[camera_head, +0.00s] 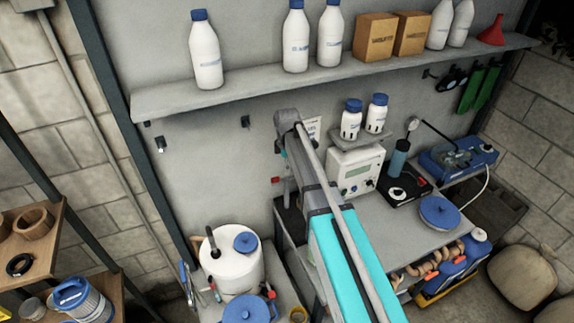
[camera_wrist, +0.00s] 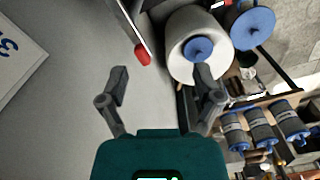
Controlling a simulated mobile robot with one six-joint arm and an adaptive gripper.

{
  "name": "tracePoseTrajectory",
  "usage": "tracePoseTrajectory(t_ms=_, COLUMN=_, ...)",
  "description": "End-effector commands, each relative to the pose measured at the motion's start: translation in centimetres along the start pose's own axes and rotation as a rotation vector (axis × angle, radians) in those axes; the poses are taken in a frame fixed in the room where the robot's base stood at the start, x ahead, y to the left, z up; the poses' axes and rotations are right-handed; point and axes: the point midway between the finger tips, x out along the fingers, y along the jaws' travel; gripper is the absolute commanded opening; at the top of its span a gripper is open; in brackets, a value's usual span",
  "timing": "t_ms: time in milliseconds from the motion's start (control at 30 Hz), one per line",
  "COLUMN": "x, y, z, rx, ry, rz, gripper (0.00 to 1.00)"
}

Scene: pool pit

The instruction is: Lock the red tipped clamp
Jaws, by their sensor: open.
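A bright red tip (camera_wrist: 142,55) shows in the wrist view, at the end of a thin grey and dark bar that runs up out of the frame. It lies just beyond my gripper (camera_wrist: 161,71), nearer the left finger. My gripper is open, its two dark fingers spread wide with nothing between them. In the head view a small red tip (camera_head: 276,181) shows against the grey wall panel, just left of my arm's end. The rest of the clamp is too small or hidden to make out, and my arm hides my fingers there.
A white tank (camera_head: 233,272) with a blue lid stands below the wall panel. A white control box (camera_head: 354,172) and a workbench (camera_head: 408,228) lie to the right. A shelf (camera_head: 260,88) with bottles and boxes crosses above. A wooden rack (camera_head: 30,245) stands at left.

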Motion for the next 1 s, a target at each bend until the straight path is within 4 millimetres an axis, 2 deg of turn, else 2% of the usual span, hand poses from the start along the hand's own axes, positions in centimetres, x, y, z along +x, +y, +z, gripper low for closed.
tracePoseTrajectory(t_ms=33, x=-0.9, y=0.0, z=0.0, rx=0.0, ry=0.0, rz=0.0, gripper=0.83)
tracePoseTrajectory(t_ms=300, x=-3.0, y=0.0, z=0.0, rx=0.0, ry=0.0, rz=0.0, gripper=0.83)
tracePoseTrajectory(t_ms=700, x=-5.0, y=0.0, z=0.0, rx=0.0, ry=0.0, rz=0.0, gripper=0.83)
tracePoseTrajectory(t_ms=767, x=-4.0, y=-0.5, z=0.3, rx=0.022, ry=0.0, rz=0.0, gripper=0.83)
tracePoseTrajectory(t_ms=1000, x=-2.5, y=-1.9, z=1.1, rx=0.118, ry=0.0, rz=0.0, gripper=0.83)
